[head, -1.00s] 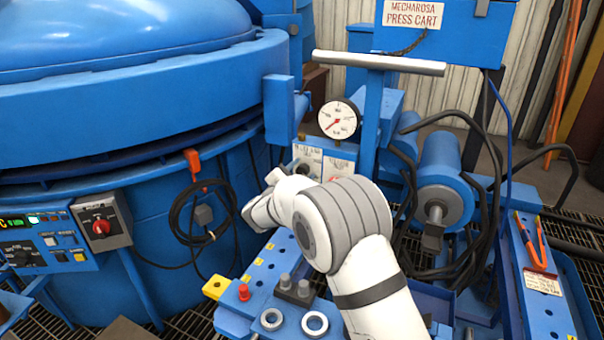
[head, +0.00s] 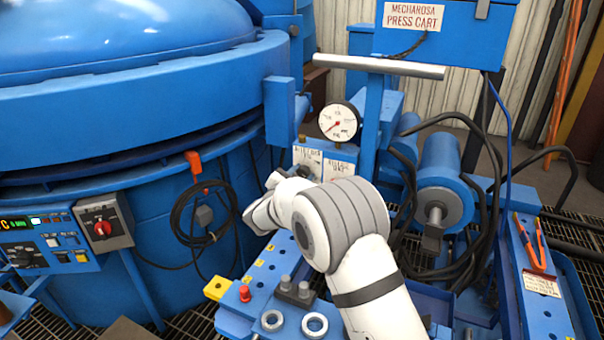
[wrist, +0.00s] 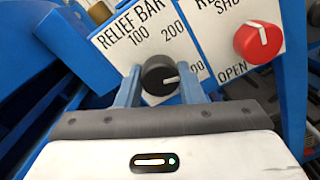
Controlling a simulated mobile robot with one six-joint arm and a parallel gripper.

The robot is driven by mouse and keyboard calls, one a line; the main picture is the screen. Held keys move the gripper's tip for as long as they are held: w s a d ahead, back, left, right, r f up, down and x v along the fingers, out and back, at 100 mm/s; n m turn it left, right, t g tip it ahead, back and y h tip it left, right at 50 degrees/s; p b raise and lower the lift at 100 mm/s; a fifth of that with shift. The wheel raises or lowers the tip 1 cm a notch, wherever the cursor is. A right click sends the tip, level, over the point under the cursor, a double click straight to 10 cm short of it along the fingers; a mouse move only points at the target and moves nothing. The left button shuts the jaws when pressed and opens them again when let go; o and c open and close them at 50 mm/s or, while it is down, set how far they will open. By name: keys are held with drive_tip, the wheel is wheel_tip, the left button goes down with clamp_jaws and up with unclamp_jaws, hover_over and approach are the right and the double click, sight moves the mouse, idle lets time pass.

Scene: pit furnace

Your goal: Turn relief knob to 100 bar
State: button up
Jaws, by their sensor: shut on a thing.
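The relief knob (wrist: 160,76) is black with a white pointer line. It sits on the white "RELIEF BAR" plate (wrist: 125,35), which shows marks 100, 200 and a partly hidden one ending in 00. The pointer aims right, toward that partly hidden mark. My gripper (wrist: 160,88) is shut on the knob, one finger on each side. In the head view my white wrist and arm hide most of the gripper, and the plate (head: 307,157) shows above it. The pressure gauge (head: 339,122) has a red needle pointing lower left.
A red knob (wrist: 258,41) on a neighbouring plate marked "OPEN" sits close to the right of my gripper. A blue post (head: 371,125) and handle bar (head: 379,64) stand beside and above the plates. Black hoses hang at the right.

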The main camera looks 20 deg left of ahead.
drive_tip(key=n+p, duration=0.3)
drive_tip(key=n, duration=0.2)
drive_tip(key=shift+d+n, duration=0.1)
drive_tip(key=shift+n, duration=0.2)
drive_tip(key=n+p, duration=0.3)
drive_tip(key=n, duration=0.2)
drive_tip(key=shift+r+n, duration=0.1)
drive_tip(key=shift+n, duration=0.3)
drive_tip(key=n+y+p, duration=0.1)
drive_tip(key=n+p, duration=0.2)
drive_tip(key=n, duration=0.2)
drive_tip(key=shift+d+n+t+p, duration=0.1)
drive_tip(key=shift+n+t+p, duration=0.2)
drive_tip(key=shift+t+p, duration=0.1)
drive_tip(key=n+p, duration=0.2)
drive_tip(key=n, duration=0.3)
drive_tip(key=shift+p, duration=0.35)
drive_tip(key=shift+n, duration=0.4)
drive_tip(key=o, duration=1)
drive_tip(key=shift+s, duration=0.1)
